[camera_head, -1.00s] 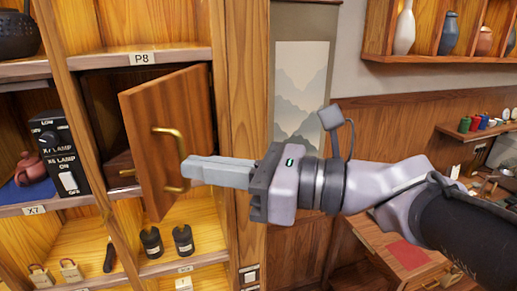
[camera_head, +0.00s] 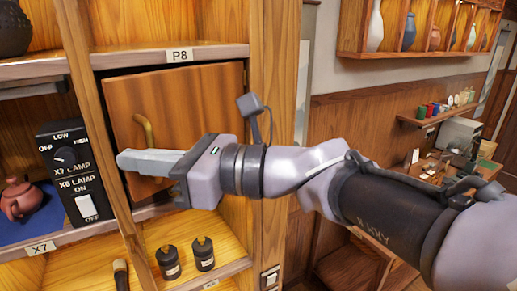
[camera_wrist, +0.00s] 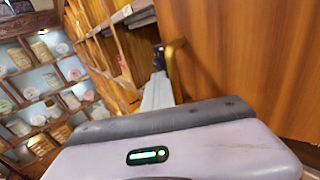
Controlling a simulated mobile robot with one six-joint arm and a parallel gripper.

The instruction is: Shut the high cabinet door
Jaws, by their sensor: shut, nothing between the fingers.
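The high cabinet door (camera_head: 190,100) is a wooden panel under the P8 label, hinged on its right side. It sits nearly flush in its opening, with a thin dark gap along the top and left edge. In the wrist view the fingertips (camera_wrist: 158,78) are beside the handle (camera_wrist: 172,62), with the door (camera_wrist: 240,60) on the right. I cannot tell whether they touch.
A black lamp switch box (camera_head: 72,170) and a reddish teapot (camera_head: 20,198) stand on the shelf to the left. Small dark bottles (camera_head: 204,253) stand on the shelf below. A wooden upright (camera_head: 275,120) borders the door on the right.

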